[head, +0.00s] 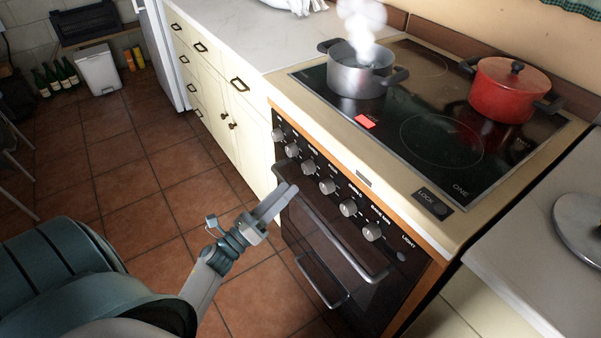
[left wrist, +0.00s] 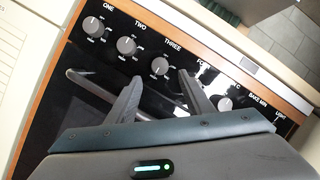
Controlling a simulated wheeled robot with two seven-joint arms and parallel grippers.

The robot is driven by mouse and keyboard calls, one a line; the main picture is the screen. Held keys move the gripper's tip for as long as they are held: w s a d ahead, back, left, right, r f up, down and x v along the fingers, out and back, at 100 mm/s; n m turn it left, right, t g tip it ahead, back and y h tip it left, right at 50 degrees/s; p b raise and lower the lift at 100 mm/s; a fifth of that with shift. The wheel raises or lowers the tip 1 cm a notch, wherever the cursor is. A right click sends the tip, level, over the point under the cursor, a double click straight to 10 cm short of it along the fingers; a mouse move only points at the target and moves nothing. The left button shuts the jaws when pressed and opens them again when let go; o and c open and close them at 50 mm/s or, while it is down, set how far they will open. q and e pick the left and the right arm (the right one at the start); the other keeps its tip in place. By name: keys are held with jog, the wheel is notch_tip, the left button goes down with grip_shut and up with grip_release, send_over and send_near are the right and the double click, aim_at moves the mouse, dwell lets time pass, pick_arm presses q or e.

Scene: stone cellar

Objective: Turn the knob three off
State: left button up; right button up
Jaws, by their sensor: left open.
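Knob three (head: 308,167) is a grey round knob on the dark oven front, third from the left in the row. In the left wrist view knob three (left wrist: 160,67) sits under the label THREE, between and just beyond my fingertips. My left gripper (head: 286,191) is open and empty, in front of the panel and apart from the knob as far as I can tell. Its fingers also show in the left wrist view (left wrist: 160,77). One finger hides most of the knob under FOUR. Knob three's exact setting is too small to read. My right gripper is out of view.
A steaming grey pot (head: 357,71) and a red lidded pot (head: 508,90) stand on the black hob (head: 408,118). Oven handles (head: 340,249) stick out below the knobs. Knobs one (left wrist: 93,26) and two (left wrist: 127,46) sit close by. The tiled floor to the left is clear.

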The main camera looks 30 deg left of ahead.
aim_at(305, 171)
pick_arm(q)
jog(key=p+x, duration=0.1)
jog(key=x, duration=0.6)
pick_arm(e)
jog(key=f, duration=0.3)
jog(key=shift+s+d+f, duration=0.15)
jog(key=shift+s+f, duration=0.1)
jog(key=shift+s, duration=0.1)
pick_arm(q)
jog(key=shift+s, duration=0.1)
jog(key=c, duration=1)
